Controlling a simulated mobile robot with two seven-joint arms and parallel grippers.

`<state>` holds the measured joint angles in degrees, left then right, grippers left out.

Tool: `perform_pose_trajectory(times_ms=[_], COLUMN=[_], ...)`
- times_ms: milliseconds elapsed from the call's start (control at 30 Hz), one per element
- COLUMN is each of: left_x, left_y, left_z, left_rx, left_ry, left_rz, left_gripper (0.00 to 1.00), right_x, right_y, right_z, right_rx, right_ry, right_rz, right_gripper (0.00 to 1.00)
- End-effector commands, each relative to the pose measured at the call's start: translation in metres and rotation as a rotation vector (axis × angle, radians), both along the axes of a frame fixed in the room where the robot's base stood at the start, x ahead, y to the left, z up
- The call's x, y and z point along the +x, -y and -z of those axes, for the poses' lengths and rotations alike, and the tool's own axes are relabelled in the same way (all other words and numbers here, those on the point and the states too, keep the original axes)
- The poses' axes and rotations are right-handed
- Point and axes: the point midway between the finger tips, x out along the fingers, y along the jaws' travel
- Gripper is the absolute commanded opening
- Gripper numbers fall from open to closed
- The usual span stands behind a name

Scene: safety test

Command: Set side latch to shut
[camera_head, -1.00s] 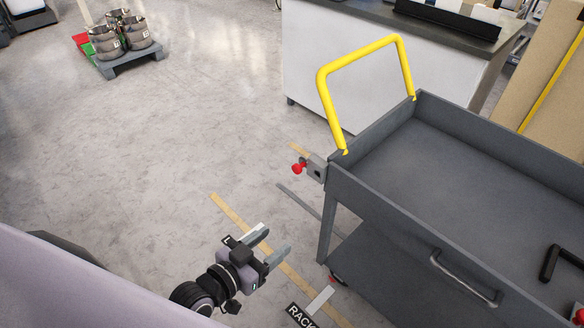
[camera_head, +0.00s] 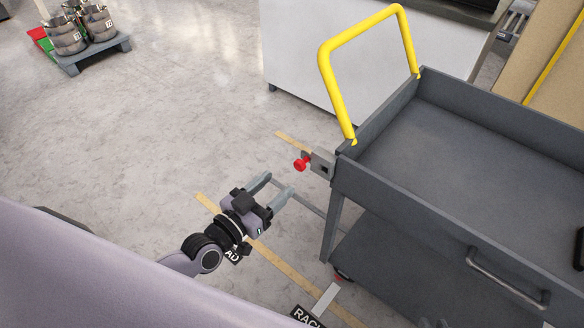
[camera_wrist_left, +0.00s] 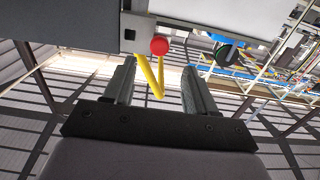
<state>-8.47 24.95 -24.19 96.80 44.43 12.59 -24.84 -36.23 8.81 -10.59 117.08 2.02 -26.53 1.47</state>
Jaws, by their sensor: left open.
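The side latch is a grey metal plate (camera_head: 321,166) with a red knob (camera_head: 302,164), fixed to the near left corner of the dark grey cart (camera_head: 400,207). My left gripper (camera_head: 279,188) is open and empty, below and slightly left of the knob and apart from it. In the left wrist view the red knob (camera_wrist_left: 159,46) and latch plate (camera_wrist_left: 135,34) appear beyond the open fingers (camera_wrist_left: 158,85), above the gap between them. The pictures do not make clear how the latch is set. My right gripper is not in view.
A yellow handle (camera_head: 326,75) rises from the cart's end, above the latch. A cart side handle (camera_head: 508,282) is at lower right. A white cabinet (camera_head: 310,50) stands behind. Metal pots (camera_head: 82,32) sit on a pallet at far left.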

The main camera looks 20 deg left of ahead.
Motion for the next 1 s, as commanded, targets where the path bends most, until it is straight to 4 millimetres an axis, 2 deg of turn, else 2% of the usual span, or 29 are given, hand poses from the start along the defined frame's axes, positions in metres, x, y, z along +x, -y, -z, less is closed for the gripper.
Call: perform_pose_trajectory(times_ms=[300,500,900,967,1000], left_x=[0.039,0.057,0.063,0.063,0.063], left_y=[0.014,0.021,0.023,0.023,0.023], left_z=[0.0,0.0,0.0,0.0,0.0], left_rx=[-0.001,-0.001,0.0,0.0,0.0], left_ry=[0.002,0.0,-0.001,-0.001,-0.001], left_rz=[-0.001,0.0,0.001,0.001,0.001], left_gripper=[0.56,0.56,0.56,0.37,0.24], right_x=[0.0,0.0,-0.003,-0.003,-0.003], right_y=[0.0,0.0,0.0,0.0,0.0], right_z=[0.007,0.01,0.012,0.012,0.012], right_rx=[0.0,0.0,0.002,0.002,0.003], right_ry=[0.0,0.0,-0.007,-0.007,-0.007], right_rz=[0.0,0.0,0.002,0.002,0.003], right_gripper=[0.25,0.25,0.25,0.25,0.25])
